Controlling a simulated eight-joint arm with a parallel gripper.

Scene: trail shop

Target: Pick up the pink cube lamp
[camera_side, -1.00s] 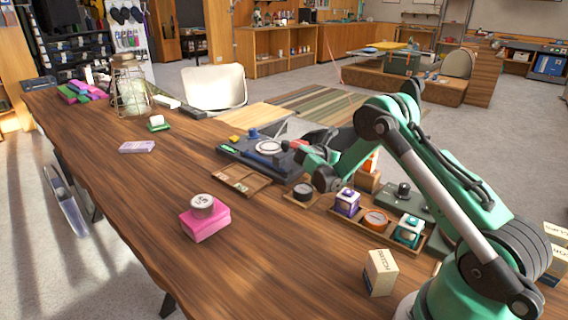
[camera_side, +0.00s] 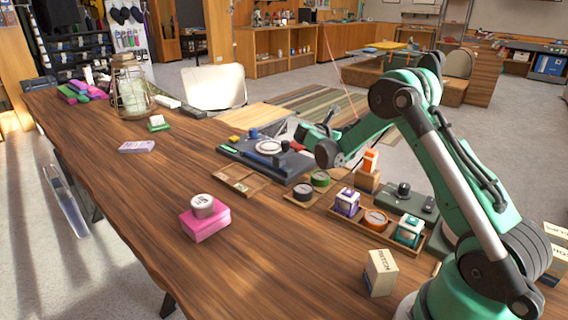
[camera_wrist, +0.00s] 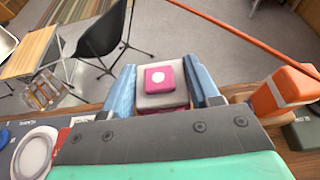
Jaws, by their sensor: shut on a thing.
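My gripper (camera_wrist: 163,88) has blue fingers on both sides of a small cube in the wrist view. This is the pink cube lamp (camera_wrist: 160,79), with a pink square bearing a white mark on a grey face and pink at its lower edge. My gripper is shut on it. In the side view my gripper is beyond the wrist joint, above the far edge of the wooden table, and the lamp cannot be made out clearly there.
Nearby are a green tin (camera_side: 320,178) and a wooden tray (camera_side: 341,212) with small boxes. The table's front middle is clear.

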